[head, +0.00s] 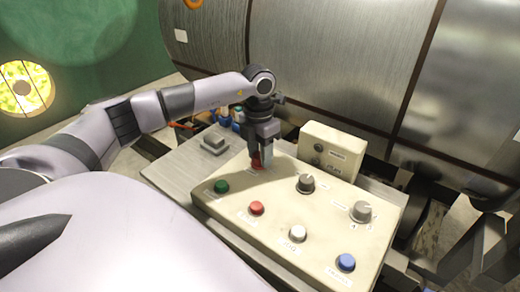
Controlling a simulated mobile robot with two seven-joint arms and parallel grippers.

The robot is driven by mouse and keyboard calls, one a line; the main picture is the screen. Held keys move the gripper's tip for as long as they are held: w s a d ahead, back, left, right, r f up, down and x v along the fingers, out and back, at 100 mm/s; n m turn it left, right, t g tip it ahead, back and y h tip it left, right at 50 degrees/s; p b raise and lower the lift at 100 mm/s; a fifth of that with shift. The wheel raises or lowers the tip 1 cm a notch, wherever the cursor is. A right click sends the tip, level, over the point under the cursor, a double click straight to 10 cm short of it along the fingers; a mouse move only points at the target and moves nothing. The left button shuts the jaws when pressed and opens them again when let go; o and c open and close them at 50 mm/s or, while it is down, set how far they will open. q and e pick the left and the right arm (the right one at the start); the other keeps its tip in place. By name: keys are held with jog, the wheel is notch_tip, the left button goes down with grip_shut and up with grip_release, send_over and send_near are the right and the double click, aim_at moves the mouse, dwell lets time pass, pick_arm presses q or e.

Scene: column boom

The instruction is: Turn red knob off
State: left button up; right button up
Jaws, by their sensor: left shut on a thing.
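The red knob (256,161) is at the far left part of the cream control panel (326,218). My left gripper (262,158) reaches down to it from above, shut on the knob, with its fingers hiding much of it. A separate round red button (257,208) sits nearer on the same panel, apart from the gripper. The knob's pointing direction cannot be made out. My right gripper is not in view; only a dark pointed part of mine shows at the lower left.
A cream box (332,150) stands behind. A large metal cylinder (330,65) fills the back.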

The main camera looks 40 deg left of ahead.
aim_at(259, 154)
pick_arm(q)
jog(key=shift+r, duration=0.15)
jog(key=o, duration=1.1)
jog(key=shift+c, duration=0.2)
notch_tip(259, 154, up, 7)
jog(key=shift+a+r+b, duration=0.1)
jog(key=shift+a+b, duration=0.05)
jog(key=shift+b, duration=0.3)
